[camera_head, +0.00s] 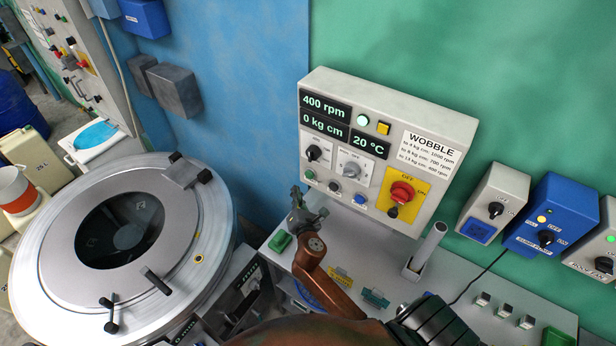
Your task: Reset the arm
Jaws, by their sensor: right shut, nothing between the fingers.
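My right arm comes in from the bottom edge, with a copper-brown link in front of the grey bench. My right gripper (297,194) is at its far end, pointing up beside the lower left of the control panel (340,195). It is small in the picture, shut and empty. I cannot tell whether it touches the panel. My left gripper is not in view.
A round steel drum (60,250) with a dark glass door stands on the left. The panel has displays, knobs and a red switch (401,192). A grey upright lever (428,246) rises from the bench (455,285). Switch boxes (550,215) line the green wall at right.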

